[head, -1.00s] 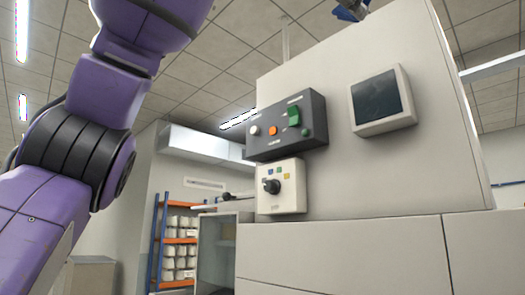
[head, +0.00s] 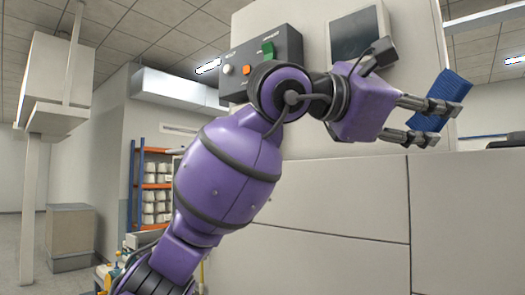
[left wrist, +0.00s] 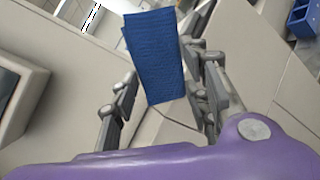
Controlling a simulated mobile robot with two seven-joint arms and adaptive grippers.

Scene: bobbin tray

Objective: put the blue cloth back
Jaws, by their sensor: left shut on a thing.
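The blue cloth (head: 447,88) is a folded, ribbed block at the right of the head view. My left gripper (head: 432,120) is shut on it and holds it tilted in the air in front of the white machine. In the left wrist view the cloth (left wrist: 155,55) stands out between the two fingers of the left gripper (left wrist: 160,95). My right gripper is in neither view.
The white machine (head: 345,205) fills the middle and right behind my left arm. A dark control box (head: 262,62) and a screen (head: 357,32) are on its face. A blue bin (left wrist: 303,18) shows at the wrist view's top right. Shelves (head: 155,180) stand at the back left.

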